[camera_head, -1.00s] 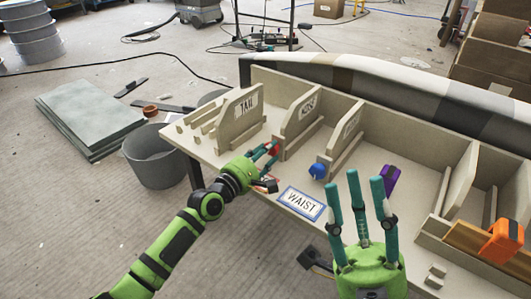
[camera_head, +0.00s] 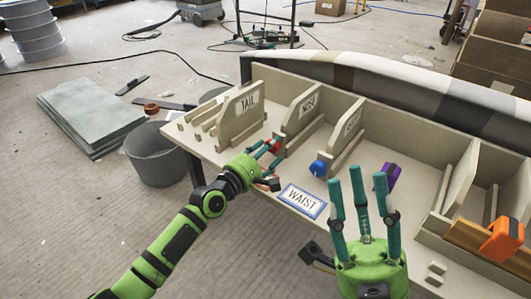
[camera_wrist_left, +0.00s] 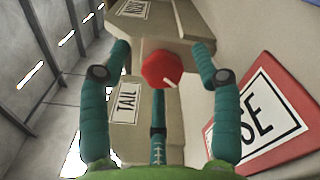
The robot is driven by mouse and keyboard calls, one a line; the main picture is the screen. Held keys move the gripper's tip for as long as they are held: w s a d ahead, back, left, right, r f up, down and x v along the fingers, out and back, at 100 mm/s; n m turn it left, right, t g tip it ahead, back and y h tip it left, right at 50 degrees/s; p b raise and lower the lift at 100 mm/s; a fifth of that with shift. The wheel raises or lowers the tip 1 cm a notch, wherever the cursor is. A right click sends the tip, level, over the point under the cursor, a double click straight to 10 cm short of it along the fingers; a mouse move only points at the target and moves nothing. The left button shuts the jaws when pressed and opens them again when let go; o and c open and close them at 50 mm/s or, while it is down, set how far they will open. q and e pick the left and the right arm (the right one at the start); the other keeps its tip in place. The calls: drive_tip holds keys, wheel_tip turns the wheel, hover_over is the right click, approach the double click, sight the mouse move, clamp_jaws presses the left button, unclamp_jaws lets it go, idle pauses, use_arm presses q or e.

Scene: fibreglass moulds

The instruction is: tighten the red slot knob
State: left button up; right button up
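The red slot knob (camera_head: 275,145) sits at the front end of the slot divider labelled NOSE (camera_head: 306,108). In the left wrist view the red knob (camera_wrist_left: 161,69) is a red, many-sided knob with a short pale line on its face. My left gripper (camera_head: 269,151) is right at the knob. In the wrist view its two side fingers stand apart on either side of the knob, with gaps, and the third finger is below it. My right gripper (camera_head: 358,182) points up with fingers spread, empty, in front of the bench.
A blue knob (camera_head: 318,168), a purple piece (camera_head: 388,177) and an orange piece (camera_head: 501,240) are along the bench. A blue-framed WAIST card (camera_head: 302,201) lies at the front edge. A red-framed card (camera_wrist_left: 265,118) is close beside my left fingers. A grey bucket (camera_head: 155,158) stands left of the bench.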

use_arm(q)
drive_tip(key=v, duration=1.2)
drive_tip(key=shift+d, duration=0.1)
